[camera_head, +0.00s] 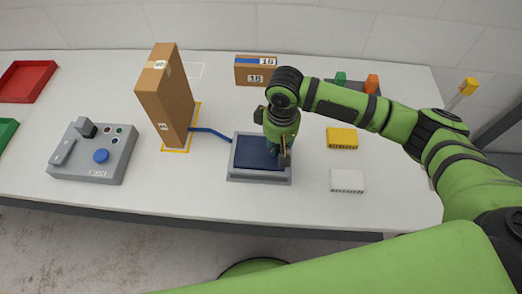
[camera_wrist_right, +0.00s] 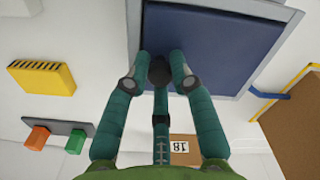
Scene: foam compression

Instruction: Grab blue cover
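The blue cover (camera_head: 254,156) is a flat dark blue panel lying in a grey square frame (camera_head: 259,179) near the table's middle. It also shows at the top of the right wrist view (camera_wrist_right: 222,42). My right gripper (camera_head: 284,156) points down over the cover's right part and hides some of it. In the right wrist view, its teal fingers (camera_wrist_right: 161,62) overlap the cover's edge, with the tips close together. I cannot tell whether they touch the cover or how far they are open. My left gripper is not in view.
A tall cardboard box (camera_head: 165,98) stands left of the frame, with a blue strip (camera_head: 210,133) between them. A grey control box (camera_head: 93,152) is farther left. Yellow (camera_head: 342,138) and white (camera_head: 347,181) blocks lie right. A small carton (camera_head: 256,71) stands behind.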

